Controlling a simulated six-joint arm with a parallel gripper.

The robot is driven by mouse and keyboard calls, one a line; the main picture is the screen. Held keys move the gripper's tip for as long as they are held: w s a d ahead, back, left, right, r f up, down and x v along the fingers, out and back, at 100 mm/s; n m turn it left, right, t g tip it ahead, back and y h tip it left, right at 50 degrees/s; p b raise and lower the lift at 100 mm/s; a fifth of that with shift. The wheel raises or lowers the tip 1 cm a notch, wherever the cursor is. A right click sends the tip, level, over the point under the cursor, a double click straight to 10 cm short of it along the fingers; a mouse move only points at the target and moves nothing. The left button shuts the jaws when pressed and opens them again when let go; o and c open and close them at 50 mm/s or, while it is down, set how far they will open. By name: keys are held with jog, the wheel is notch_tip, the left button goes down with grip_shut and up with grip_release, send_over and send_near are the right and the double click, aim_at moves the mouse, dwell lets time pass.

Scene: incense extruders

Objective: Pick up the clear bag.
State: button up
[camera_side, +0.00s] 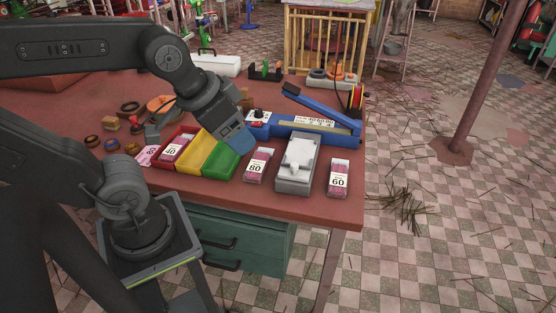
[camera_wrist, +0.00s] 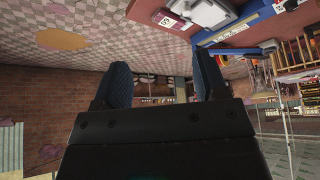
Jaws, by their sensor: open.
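Clear bags with pink contents and white number labels lie on the red-brown table. One marked 80 (camera_side: 257,166) is left of a grey device, and one marked 60 (camera_side: 339,179) is right of it. One marked 40 (camera_side: 174,148) is in the red bin, with another pink pack (camera_side: 147,155) beside it. The 60 bag also shows at the top of the wrist view (camera_wrist: 167,20). My gripper (camera_side: 239,140) hangs above the green bin, left of the 80 bag. In the wrist view, its blue fingers (camera_wrist: 163,80) are apart with nothing between them.
A red, yellow and green bin set (camera_side: 201,158) stands below my gripper. The grey device (camera_side: 297,165) stands between the 80 and 60 bags. A blue sealer (camera_side: 312,127) lies behind them. Brown rings and blocks (camera_side: 112,145) are at the left. The table's front right strip is bare.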

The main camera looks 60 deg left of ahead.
jog(key=o, duration=0.3)
jog(key=n+g+y, duration=0.1)
jog(key=n+g, duration=0.3)
jog(key=n, duration=0.5)
send_over(259, 159)
jog(key=s, duration=0.1)
jog(key=f, duration=1.9)
jog(key=shift+d+f, duration=0.2)
jog(key=shift+d, duration=0.1)
jog(key=shift+w+a+f, duration=0.1)
jog(key=shift+w+f, duration=0.05)
jog(key=shift+f, duration=0.85)
jog(key=shift+w+a+f, duration=0.1)
jog(key=shift+w+f, duration=0.1)
jog(key=shift+f, duration=0.8)
jog(key=shift+w+a+f, duration=0.1)
jog(key=shift+w+f, duration=0.05)
jog(key=shift+f, duration=0.85)
jog(key=shift+f, duration=0.15)
jog(key=c, duration=1)
